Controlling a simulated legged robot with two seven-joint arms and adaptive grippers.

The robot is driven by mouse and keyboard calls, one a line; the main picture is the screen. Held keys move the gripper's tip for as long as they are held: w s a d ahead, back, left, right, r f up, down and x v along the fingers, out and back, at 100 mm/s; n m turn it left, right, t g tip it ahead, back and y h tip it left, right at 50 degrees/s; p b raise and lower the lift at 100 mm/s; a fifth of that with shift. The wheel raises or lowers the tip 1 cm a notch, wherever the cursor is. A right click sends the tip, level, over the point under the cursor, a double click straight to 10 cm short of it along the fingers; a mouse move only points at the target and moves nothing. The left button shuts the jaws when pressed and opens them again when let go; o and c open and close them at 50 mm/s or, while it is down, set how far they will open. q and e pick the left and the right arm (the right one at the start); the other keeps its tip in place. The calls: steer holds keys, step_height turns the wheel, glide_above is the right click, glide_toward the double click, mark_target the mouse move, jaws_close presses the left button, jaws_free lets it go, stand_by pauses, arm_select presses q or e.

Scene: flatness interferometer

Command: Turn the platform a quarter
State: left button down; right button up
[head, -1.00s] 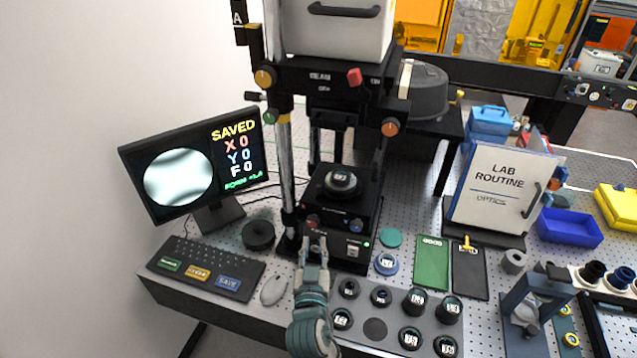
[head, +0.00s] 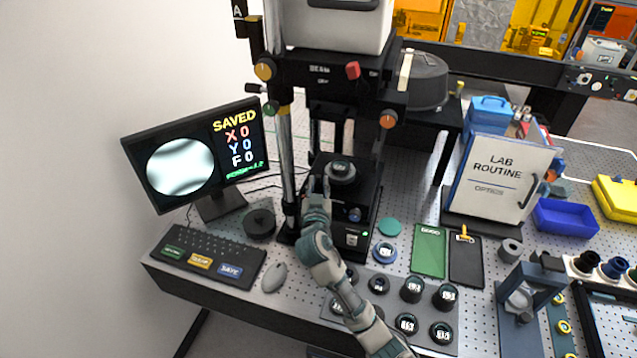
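The interferometer's black platform (head: 365,187) stands between the uprights, with a dark round part (head: 341,171) with a pale label on top of it. My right gripper (head: 319,188) is at the platform's front left, just below and left of the round part. Its fingers are small and partly merge with the dark housing, so I cannot tell whether they are open or touch the platform. It covers the left part of the stage front; a blue knob (head: 354,214) shows to its right. The monitor (head: 195,160) shows wavy fringes and "SAVED X 0 Y 0 F 0". My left gripper is not in view.
A keyboard (head: 207,256), a mouse (head: 274,277) and a black round puck (head: 260,224) lie left of the stage. A grey tray (head: 382,309) with several dark round parts lies in front, under my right forearm. Green (head: 430,250) and black (head: 466,259) plates lie to the right.

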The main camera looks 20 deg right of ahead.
steer(key=shift+w, duration=0.3)
steer(key=shift+s, duration=0.1)
jaws_close()
